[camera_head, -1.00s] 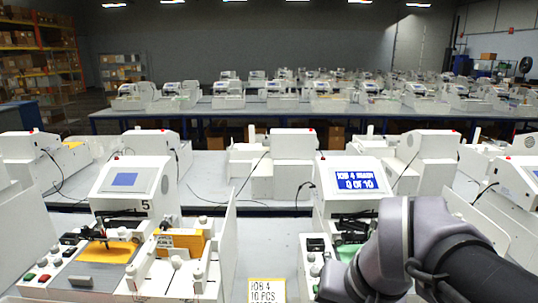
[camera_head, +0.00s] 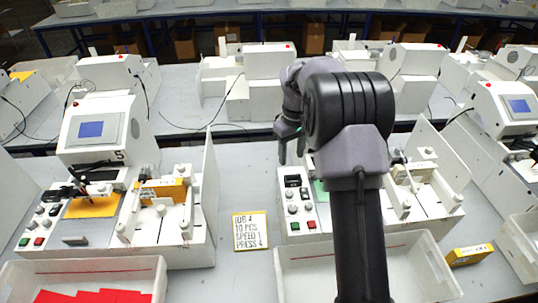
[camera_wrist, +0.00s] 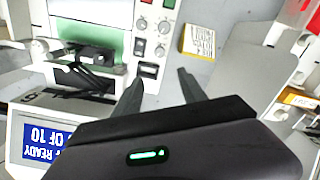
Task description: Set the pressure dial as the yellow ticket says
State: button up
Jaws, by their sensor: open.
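The yellow-edged ticket (camera_head: 250,231) lies on the table between two plotters and reads JOB 4, 10 PCS, SPEED 1, PRESS 4. It also shows in the wrist view (camera_wrist: 197,41). The control panel (camera_head: 299,204) of the plotter right of it carries grey knobs and green and red buttons. The wrist view shows the panel's knobs (camera_wrist: 160,51) close up; I cannot read which is the pressure dial or its setting. My gripper (camera_head: 291,151) is open and empty, near the panel's far end. In the wrist view its fingertips (camera_wrist: 160,77) are apart beside a small dark display (camera_wrist: 148,70).
My arm hides much of this plotter in the head view. Its screen (camera_wrist: 48,138) reads READY, 0 OF 10. A second plotter (camera_head: 103,129) stands at left. White bins (camera_head: 335,257) stand in front. A yellow box (camera_head: 470,255) lies at right. The table around the ticket is clear.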

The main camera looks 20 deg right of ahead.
aim_at(289, 192)
jog(key=f, duration=0.6)
jog(key=f+b, duration=0.1)
jog(key=f, duration=0.4)
jog(key=f+b, duration=0.1)
jog(key=f, duration=0.5)
jog(key=shift+s+f, duration=0.3)
jog(key=shift+f, duration=0.05)
jog(key=shift+c, duration=0.2)
grip_shut()
